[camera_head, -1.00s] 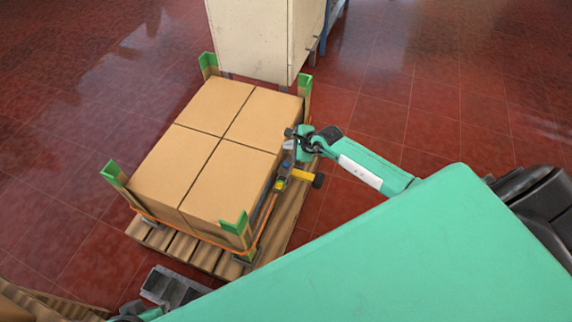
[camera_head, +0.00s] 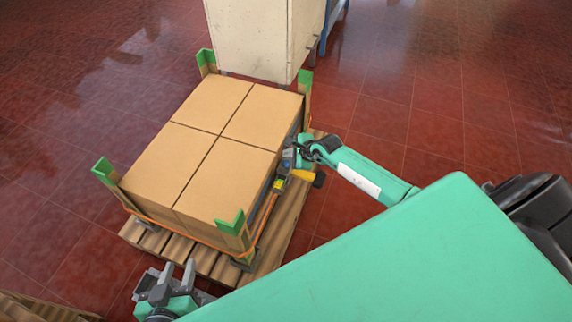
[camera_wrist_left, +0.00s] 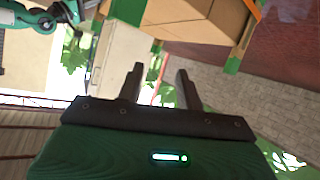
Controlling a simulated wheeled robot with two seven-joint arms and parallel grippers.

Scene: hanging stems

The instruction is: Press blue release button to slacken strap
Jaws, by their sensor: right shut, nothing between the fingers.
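An orange strap (camera_head: 185,229) runs low around four cardboard boxes (camera_head: 205,150) on a wooden pallet (camera_head: 285,236). A tensioner with a yellow handle (camera_head: 303,174) and black knob sits at the right side of the boxes. A small bluish-grey part (camera_head: 287,160) shows on the tensioner; I cannot tell whether it is the release button. My right gripper (camera_head: 291,152) is shut beside the tensioner's upper end; contact is unclear. My left gripper (camera_head: 178,268) is open and empty in front of the pallet's near edge; its spread fingers also show in the left wrist view (camera_wrist_left: 160,84).
Green corner guards (camera_head: 106,171) stand at the load's corners. A cream cabinet (camera_head: 262,38) stands close behind the pallet. Another pallet edge (camera_head: 35,307) lies at the lower left. The red floor (camera_head: 420,85) to the right is clear.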

